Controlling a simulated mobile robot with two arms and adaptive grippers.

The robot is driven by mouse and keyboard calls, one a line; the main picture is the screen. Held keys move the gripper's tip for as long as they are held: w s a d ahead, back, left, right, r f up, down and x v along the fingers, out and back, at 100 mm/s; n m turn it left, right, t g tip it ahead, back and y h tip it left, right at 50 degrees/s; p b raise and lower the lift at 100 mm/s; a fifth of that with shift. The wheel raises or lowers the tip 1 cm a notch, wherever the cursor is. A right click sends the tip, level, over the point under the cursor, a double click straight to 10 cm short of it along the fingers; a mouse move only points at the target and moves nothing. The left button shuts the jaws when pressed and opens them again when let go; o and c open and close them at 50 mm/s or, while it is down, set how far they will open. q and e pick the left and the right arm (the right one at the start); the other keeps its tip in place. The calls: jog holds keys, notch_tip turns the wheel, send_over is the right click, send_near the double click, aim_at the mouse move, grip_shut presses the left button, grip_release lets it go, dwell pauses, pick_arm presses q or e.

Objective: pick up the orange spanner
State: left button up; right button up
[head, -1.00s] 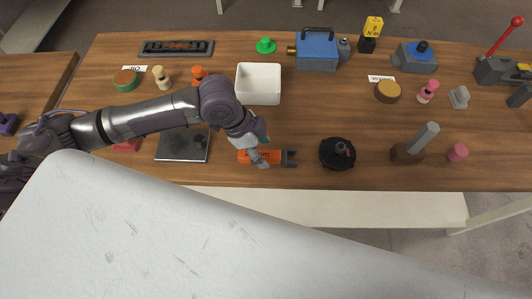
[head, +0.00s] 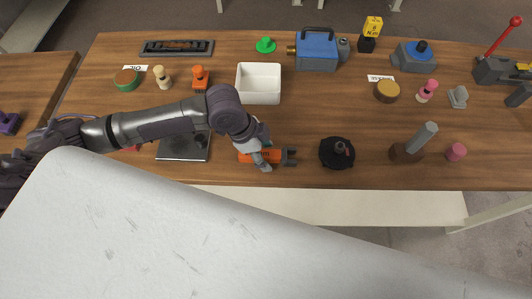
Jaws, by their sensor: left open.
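The orange spanner (head: 270,157) lies on the wooden table near its front edge, with its dark forked end (head: 291,157) pointing right. My left gripper (head: 262,156) is over the middle of the spanner, with one finger in front of it on the near side. The gripper is open. The far finger is partly hidden, and I cannot tell whether the fingers touch the spanner. My right gripper is not in the head view.
A white open box (head: 259,84) stands behind the spanner. A black round part (head: 337,153) sits to its right, and a dark flat plate (head: 183,146) to its left. A blue pump-like unit (head: 317,52) stands farther back. Bare table lies right of the box.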

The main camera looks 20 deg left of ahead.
pick_arm(q)
jog(key=shift+c, duration=0.6)
grip_shut()
